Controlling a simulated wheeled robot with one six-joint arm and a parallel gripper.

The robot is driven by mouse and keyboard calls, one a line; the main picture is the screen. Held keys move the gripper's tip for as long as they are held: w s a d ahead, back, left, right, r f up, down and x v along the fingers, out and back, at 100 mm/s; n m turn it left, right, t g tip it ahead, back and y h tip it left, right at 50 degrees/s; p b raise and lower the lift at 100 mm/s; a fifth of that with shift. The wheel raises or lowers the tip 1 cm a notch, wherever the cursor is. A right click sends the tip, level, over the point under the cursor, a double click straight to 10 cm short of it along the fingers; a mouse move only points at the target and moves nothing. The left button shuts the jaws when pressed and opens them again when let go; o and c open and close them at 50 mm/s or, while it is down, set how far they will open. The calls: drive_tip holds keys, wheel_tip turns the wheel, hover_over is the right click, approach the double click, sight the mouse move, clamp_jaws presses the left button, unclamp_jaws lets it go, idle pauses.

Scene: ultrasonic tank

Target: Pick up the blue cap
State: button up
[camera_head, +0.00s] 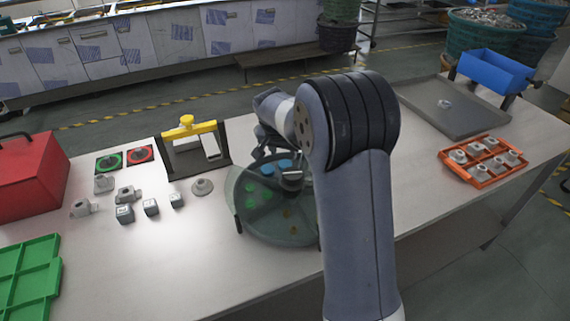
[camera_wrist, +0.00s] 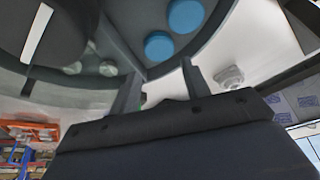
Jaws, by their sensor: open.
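Two blue caps lie in one compartment of a round grey divided tray (camera_head: 245,226). The wrist view shows one blue cap (camera_wrist: 158,45) near my fingers and another blue cap (camera_wrist: 185,15) beyond it, at the top edge. The blue caps also show in the head view (camera_head: 284,164). My gripper (camera_wrist: 162,84) is open, with its two fingers apart and nothing between them. The nearer blue cap lies just past the fingertips, apart from them as far as I can tell. In the head view my arm hides much of the gripper and the tray's right side.
Green caps (camera_head: 251,187) and yellowish caps (camera_head: 287,213) lie in other tray compartments. A yellow-topped black frame (camera_head: 187,129) stands behind left of the tray. Small grey parts (camera_head: 125,213) lie to the left. An orange tray (camera_head: 482,160) sits at the right.

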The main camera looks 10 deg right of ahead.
sight(285, 163)
drive_tip(key=shift+s+p+x, duration=0.2)
drive_tip(key=shift+p+x, duration=0.6)
drive_tip(key=shift+x, duration=2)
drive_tip(key=shift+a, duration=0.15)
drive_tip(key=shift+c, duration=0.6)
drive_tip(key=c, duration=0.5)
